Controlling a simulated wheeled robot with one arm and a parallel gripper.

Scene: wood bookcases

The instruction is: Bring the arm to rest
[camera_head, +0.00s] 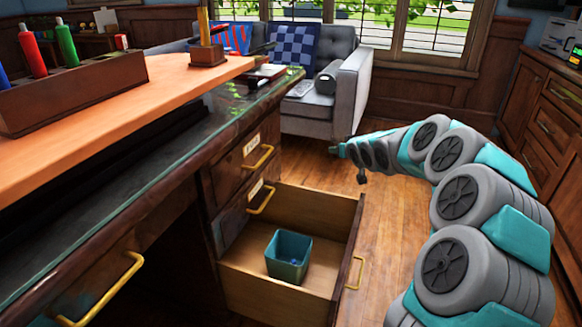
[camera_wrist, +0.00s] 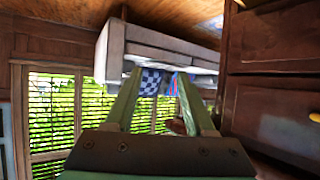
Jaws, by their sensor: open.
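My arm stretches from the lower right of the head view out past the open drawer. My gripper (camera_head: 340,149) is at its far end, small in that view, over the floor in front of the sofa. In the wrist view its two green fingers stand apart with nothing held between them (camera_wrist: 158,80). That view is upside down, with the wood floor at the top.
An open desk drawer (camera_head: 343,250) holds a teal bin (camera_head: 289,255) left of my arm. The desk (camera_head: 110,185) fills the left. A grey sofa (camera_head: 345,95) stands behind; it also shows in the wrist view (camera_wrist: 155,48). Cabinets (camera_head: 545,125) line the right.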

